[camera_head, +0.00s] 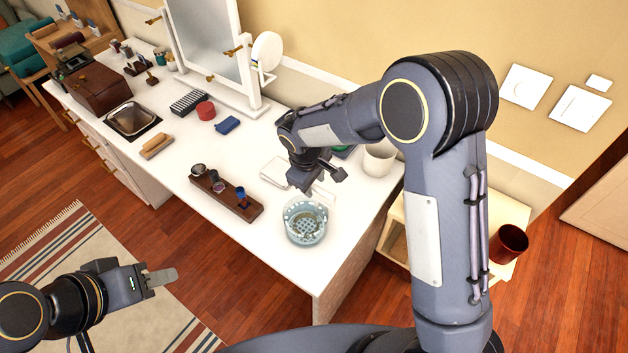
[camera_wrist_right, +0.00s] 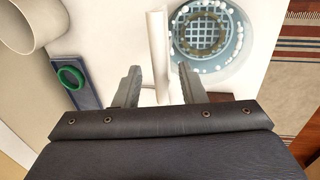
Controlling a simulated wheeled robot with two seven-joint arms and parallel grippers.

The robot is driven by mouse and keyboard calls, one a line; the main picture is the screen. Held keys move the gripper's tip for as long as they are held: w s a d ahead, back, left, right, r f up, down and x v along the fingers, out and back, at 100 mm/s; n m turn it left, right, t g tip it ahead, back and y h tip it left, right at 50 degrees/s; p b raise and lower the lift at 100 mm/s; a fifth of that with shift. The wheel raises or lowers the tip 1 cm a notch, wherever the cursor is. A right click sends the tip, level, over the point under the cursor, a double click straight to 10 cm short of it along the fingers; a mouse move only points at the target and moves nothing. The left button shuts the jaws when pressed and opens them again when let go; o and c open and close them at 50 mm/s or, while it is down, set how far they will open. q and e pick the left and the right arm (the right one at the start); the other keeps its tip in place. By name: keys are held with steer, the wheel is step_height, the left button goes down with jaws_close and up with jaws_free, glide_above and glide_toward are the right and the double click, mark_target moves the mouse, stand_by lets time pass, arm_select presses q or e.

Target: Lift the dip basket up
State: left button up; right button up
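A round, pale blue vessel (camera_head: 305,221) with a perforated grid inside stands near the front right edge of the white dresser. In the right wrist view the dip basket (camera_wrist_right: 205,36) shows as a dark grid with a ring inside the vessel, with white beads around the rim. My right gripper (camera_head: 322,182) is just behind and above it. In the wrist view my right gripper (camera_wrist_right: 158,88) is open, with a pale upright strip (camera_wrist_right: 158,50) between its fingers and gaps on both sides. I cannot tell whether this strip joins the basket. My left gripper (camera_head: 162,278) is over the rug, its fingers seen edge-on.
A wooden rack (camera_head: 225,195) with small jars stands left of the vessel. A white cloth (camera_head: 276,170) lies behind it, and a white cup (camera_head: 379,158) stands at the back right. A green ring (camera_wrist_right: 71,77) lies on a blue tray. The dresser's front edge is close.

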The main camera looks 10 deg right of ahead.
steer(key=shift+f, duration=0.15)
jaws_close()
step_height(320, 180, up, 8)
steer(key=p, duration=0.3)
steer(key=shift+f, duration=0.25)
steer(key=shift+w, duration=0.1)
steer(key=shift+r, duration=0.1)
jaws_free()
